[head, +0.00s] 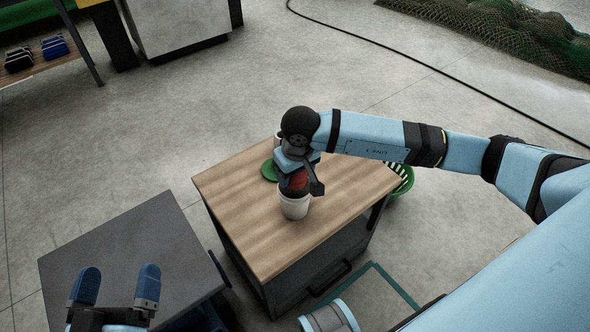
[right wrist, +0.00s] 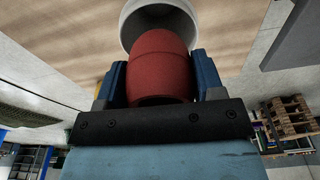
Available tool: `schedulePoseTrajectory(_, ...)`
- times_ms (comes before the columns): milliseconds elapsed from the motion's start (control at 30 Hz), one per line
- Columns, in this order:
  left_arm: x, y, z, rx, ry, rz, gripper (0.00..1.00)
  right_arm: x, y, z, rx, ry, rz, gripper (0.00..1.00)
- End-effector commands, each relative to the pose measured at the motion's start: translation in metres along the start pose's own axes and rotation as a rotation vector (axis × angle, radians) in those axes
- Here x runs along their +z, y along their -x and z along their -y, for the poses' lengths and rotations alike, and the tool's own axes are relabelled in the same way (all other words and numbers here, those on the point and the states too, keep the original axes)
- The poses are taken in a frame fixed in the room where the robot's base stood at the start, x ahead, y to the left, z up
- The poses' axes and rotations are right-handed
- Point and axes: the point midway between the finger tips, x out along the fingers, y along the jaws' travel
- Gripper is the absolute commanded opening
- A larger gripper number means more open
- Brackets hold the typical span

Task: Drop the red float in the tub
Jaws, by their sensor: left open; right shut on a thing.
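The red float (head: 299,181) is a rounded barrel shape, held between the fingers of my right gripper (head: 298,188). It fills the middle of the right wrist view (right wrist: 160,65), with a blue finger on each side. The white tub (head: 294,207) stands upright on the wooden tabletop. The float is at the tub's mouth in the head view, and the tub's rim (right wrist: 133,22) shows just beyond the float in the right wrist view. I cannot tell how far the float reaches inside. My left gripper (head: 117,288) is open and empty, over the grey tabletop at lower left.
The wooden-topped cabinet (head: 248,232) bears the tub and a green round item (head: 268,170), partly hidden by my right gripper. A green basket (head: 403,180) is at its right side. The grey table (head: 120,245) stands left. A hose (head: 430,68) crosses the floor.

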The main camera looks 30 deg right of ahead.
Motion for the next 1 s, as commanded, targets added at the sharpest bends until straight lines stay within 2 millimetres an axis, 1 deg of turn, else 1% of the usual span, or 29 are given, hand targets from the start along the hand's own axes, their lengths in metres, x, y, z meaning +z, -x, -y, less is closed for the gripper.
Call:
schedulePoseTrajectory(300, 0.001, 0.000, 0.001, -0.007, 0.004, 0.006, 1.00, 0.000, 0.000, 0.000, 0.000, 0.000, 0.000, 0.39)
schedulePoseTrajectory(333, 0.001, 0.000, 0.001, -0.008, 0.004, 0.006, 1.00, 0.000, 0.000, 0.000, 0.000, 0.000, 0.000, 0.69)
schedulePoseTrajectory(433, 0.001, 0.000, 0.001, -0.009, 0.005, 0.006, 1.00, 0.000, 0.000, 0.000, 0.000, 0.000, 0.000, 0.92)
schedulePoseTrajectory(667, 0.001, 0.000, 0.001, -0.011, 0.006, 0.006, 1.00, 0.000, 0.000, 0.000, 0.000, 0.000, 0.000, 0.92)
schedulePoseTrajectory(767, 0.000, 0.000, 0.001, -0.011, 0.006, 0.007, 1.00, -0.001, 0.004, 0.000, 0.000, 0.000, -0.001, 0.92)
schedulePoseTrajectory(867, 0.000, 0.000, 0.002, -0.015, 0.001, 0.020, 1.00, -0.001, 0.015, 0.000, 0.000, 0.001, -0.003, 0.92)
schedulePoseTrajectory(1000, 0.005, 0.001, 0.008, -0.033, -0.014, 0.066, 1.00, -0.002, 0.043, -0.001, 0.001, 0.000, -0.004, 0.92)
